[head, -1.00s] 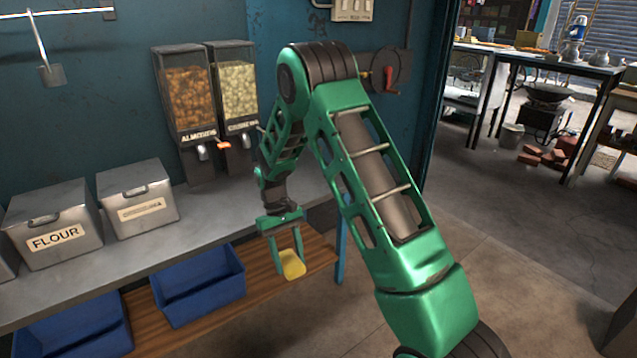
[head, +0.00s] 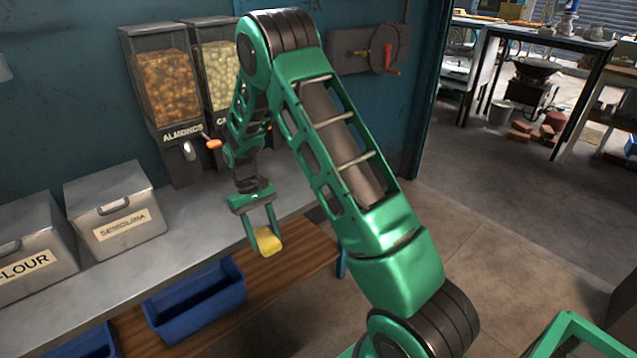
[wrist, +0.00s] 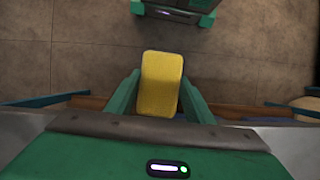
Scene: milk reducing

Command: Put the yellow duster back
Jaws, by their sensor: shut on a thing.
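The yellow duster (head: 268,245) is a small yellow block held between the green fingers of my gripper (head: 264,238). My gripper is shut on it and points down, in front of the grey counter's edge and above the wooden lower shelf in the head view. In the wrist view the duster (wrist: 161,84) stands out between the two fingers (wrist: 160,97), with the floor behind it.
The grey counter (head: 185,232) carries metal bins labelled FLOUR (head: 30,250) and SEMOLINA (head: 115,215), and the almond dispenser (head: 165,85). A blue crate (head: 195,305) sits on the wooden lower shelf (head: 290,262). The shelf's right end is bare. Floor is open to the right.

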